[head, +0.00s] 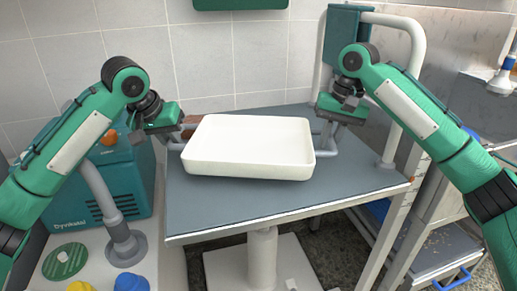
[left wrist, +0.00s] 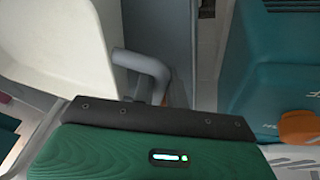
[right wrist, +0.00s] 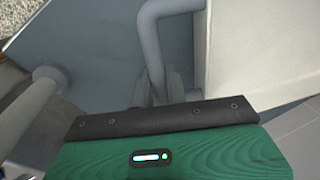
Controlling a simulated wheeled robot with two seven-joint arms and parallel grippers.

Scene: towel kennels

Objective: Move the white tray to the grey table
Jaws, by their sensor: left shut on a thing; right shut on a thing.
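The white tray (head: 248,171) is level over the grey table (head: 235,208), near its back half. It has a grey bar handle on each short side. My left gripper (head: 176,139) is shut on the left handle, which shows in the left wrist view (left wrist: 148,66). My right gripper (head: 328,128) is shut on the right handle, which shows in the right wrist view (right wrist: 150,35). The tray is empty. I cannot tell whether its underside touches the tabletop. The jaw tips are partly hidden in both wrist views.
A teal machine (head: 125,190) stands left of the table. A white tubular rail (head: 393,140) rises at the table's right edge. A tiled wall (head: 270,55) is behind. The table's front part is clear. Blue and yellow caps sit at the lower left.

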